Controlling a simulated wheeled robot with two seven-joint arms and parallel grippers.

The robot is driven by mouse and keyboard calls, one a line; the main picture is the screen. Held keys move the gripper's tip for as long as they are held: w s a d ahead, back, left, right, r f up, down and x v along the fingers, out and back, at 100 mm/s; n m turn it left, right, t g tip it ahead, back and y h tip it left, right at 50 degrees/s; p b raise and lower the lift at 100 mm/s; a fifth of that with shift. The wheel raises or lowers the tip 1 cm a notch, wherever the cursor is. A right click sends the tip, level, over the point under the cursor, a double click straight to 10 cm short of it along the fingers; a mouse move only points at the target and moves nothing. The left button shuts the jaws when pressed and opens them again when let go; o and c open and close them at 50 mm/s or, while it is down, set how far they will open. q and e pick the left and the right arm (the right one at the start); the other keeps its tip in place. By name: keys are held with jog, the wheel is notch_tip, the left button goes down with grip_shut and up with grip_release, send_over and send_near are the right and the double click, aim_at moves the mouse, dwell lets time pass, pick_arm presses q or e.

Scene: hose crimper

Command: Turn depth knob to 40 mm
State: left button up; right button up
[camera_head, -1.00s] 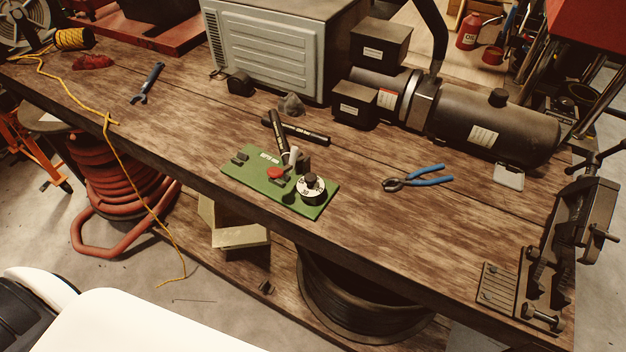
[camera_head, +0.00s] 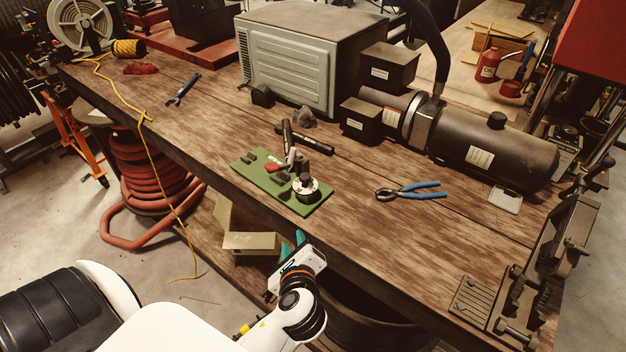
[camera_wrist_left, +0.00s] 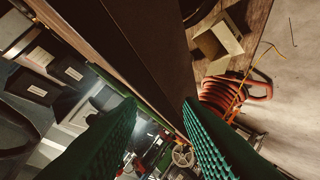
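The hose crimper is a green base plate (camera_head: 318,207) on the wooden bench in the head view. It carries a round dial knob with a white face and dark centre (camera_head: 306,186), a red part (camera_head: 272,167) and a dark upright lever (camera_head: 287,134). The dial's marks are too small to read. My left gripper (camera_head: 292,243) has green fingers and is below and in front of the plate, near the bench's front edge, apart from the knob. In the left wrist view its green fingers (camera_wrist_left: 160,125) are spread with nothing between them. My right gripper is not in view.
Blue-handled pliers (camera_head: 411,191) lie right of the plate, and a black rod (camera_head: 305,139) lies behind it. A dark motor and tank (camera_head: 490,145) stand at the back right. The bench edge (camera_head: 365,262) is close to my left gripper. A beige box (camera_head: 250,243) sits below.

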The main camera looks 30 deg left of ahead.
aim_at(305, 180)
pick_arm(q)
jog(key=w+d+r+m+t+y, duration=0.15)
jog(key=w+r+m+t, duration=0.25)
jog(key=r+m, duration=0.4)
jog(key=shift+m+y, duration=0.35)
jog(key=shift+m, duration=0.05)
jog(key=x, duration=0.3)
jog(key=f+p+x, duration=0.1)
jog(key=x, duration=0.3)
jog(key=p+x, duration=0.1)
jog(key=x, duration=0.2)
jog(key=shift+a+f, duration=0.15)
jog(key=shift+a, duration=0.05)
jog(key=shift+x, duration=0.85)
jog(key=shift+c, duration=0.2)
jog(key=shift+f, duration=0.1)
jog(key=c, duration=0.6)
